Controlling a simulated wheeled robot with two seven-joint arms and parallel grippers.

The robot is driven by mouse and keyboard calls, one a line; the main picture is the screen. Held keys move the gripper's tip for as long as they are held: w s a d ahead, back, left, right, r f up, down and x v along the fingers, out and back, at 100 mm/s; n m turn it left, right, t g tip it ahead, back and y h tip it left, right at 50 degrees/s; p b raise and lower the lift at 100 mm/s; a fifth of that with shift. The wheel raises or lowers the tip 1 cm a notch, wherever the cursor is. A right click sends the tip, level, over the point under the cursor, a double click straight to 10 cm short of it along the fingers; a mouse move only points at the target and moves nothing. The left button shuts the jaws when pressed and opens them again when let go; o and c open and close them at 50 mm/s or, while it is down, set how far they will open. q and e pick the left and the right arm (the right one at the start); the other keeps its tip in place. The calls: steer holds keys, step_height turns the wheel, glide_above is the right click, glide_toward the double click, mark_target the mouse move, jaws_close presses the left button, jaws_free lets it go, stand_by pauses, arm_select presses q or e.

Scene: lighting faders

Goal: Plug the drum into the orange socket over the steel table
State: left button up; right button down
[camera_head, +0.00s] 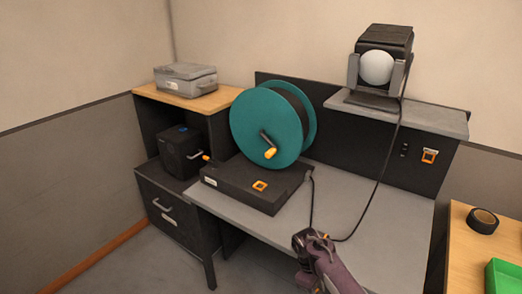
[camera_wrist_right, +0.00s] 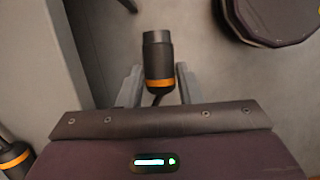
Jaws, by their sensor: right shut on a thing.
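The drum (camera_head: 266,125) is a teal cable reel with a yellow-handled crank, standing on a black base box on the steel table (camera_head: 385,215). An orange-framed socket (camera_head: 428,156) is on the dark panel behind the table, at the right. My right gripper (camera_head: 314,238) is over the table's front edge, well short of that socket. In the right wrist view it is shut on a black plug with an orange ring (camera_wrist_right: 158,62). A second similar plug (camera_wrist_right: 14,158) shows at the lower left there. I cannot tell which plug's cable comes from the drum. My left gripper is out of view.
Another orange-framed socket (camera_head: 260,186) is on the base box (camera_head: 240,190). A lamp (camera_head: 378,62) stands on the grey shelf, its cable hanging across the table. A black box (camera_head: 183,150) is at left. Tape (camera_head: 482,220) and a green tray (camera_head: 505,276) are at right.

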steer(key=shift+s+f, duration=0.4)
steer(key=shift+f, duration=0.45)
steer(key=shift+s+f, duration=0.35)
steer(key=shift+f, duration=0.5)
